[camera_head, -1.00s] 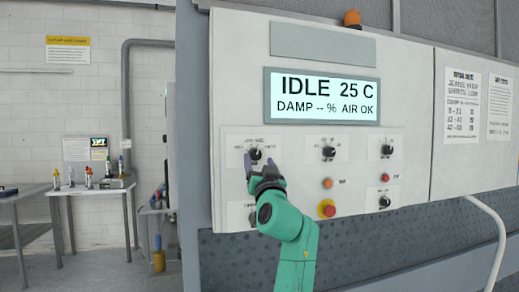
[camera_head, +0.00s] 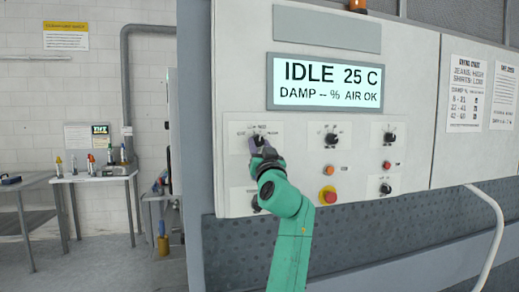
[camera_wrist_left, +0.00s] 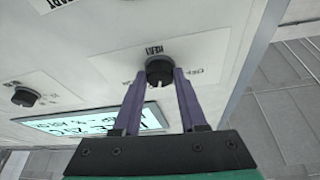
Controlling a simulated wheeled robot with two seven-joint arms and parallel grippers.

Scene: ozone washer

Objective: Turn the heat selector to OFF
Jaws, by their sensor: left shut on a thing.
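The heat selector (camera_head: 259,139) is a dark round knob on a white label plate, at the upper left of the panel's controls. It also shows in the left wrist view (camera_wrist_left: 158,66), where upside-down lettering beside it appears to read HEAT. A pale pointer mark is on the knob; its exact setting is too small to read. My left gripper (camera_head: 257,146) is at the knob. In the left wrist view its two purple fingers (camera_wrist_left: 160,76) are closed on opposite sides of the knob. My right gripper is in neither view.
The display (camera_head: 325,83) above reads IDLE 25 C. Other knobs (camera_head: 331,139) stand to the right, and another (camera_head: 257,201) is below, partly behind my arm. Tables (camera_head: 95,176) stand at the left.

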